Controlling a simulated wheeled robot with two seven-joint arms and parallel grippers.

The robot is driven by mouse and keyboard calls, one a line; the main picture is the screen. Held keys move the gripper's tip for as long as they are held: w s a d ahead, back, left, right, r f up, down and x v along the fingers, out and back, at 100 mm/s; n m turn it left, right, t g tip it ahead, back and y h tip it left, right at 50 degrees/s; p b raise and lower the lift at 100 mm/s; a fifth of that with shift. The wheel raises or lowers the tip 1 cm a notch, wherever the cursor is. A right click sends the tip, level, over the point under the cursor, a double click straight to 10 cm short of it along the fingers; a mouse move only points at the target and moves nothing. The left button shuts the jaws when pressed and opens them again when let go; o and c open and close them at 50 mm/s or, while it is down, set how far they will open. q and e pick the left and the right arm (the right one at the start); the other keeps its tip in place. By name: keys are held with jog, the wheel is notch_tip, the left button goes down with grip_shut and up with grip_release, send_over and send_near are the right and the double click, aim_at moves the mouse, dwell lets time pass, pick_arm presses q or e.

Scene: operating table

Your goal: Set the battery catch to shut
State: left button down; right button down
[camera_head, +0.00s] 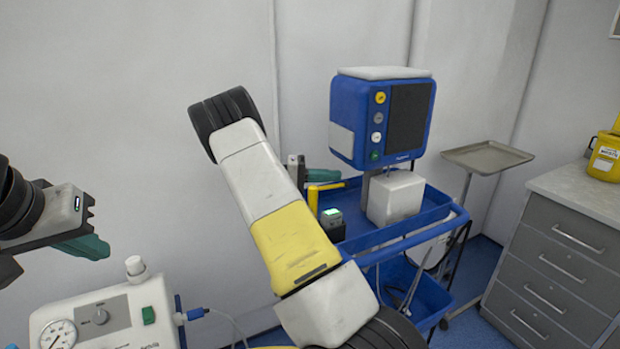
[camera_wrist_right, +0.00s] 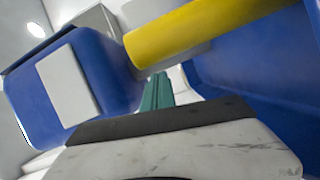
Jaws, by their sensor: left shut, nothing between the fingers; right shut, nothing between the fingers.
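The blue monitor (camera_head: 362,120) stands above the cart, with a pale rectangular panel (camera_head: 341,140) on its left side. The panel also shows in the right wrist view (camera_wrist_right: 68,85). I cannot make out a catch on it, or its setting. My right gripper (camera_head: 335,175) is just left of the monitor, below the panel, partly behind my own arm. Its green fingers (camera_wrist_right: 158,92) are shut and empty, apart from the monitor in the right wrist view. My left gripper (camera_head: 100,247) is shut and empty at the far left, above the white gauge unit.
A yellow bar (camera_wrist_right: 205,32) crosses close by the right fingers. The blue cart (camera_head: 435,205) has a white box (camera_head: 396,197) on its top. The gauge unit (camera_head: 105,318) is at lower left. A metal tray stand (camera_head: 487,156) and grey drawers (camera_head: 560,245) stand at right.

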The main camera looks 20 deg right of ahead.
jog(key=shift+s+f, duration=0.15)
jog(key=shift+s, duration=0.5)
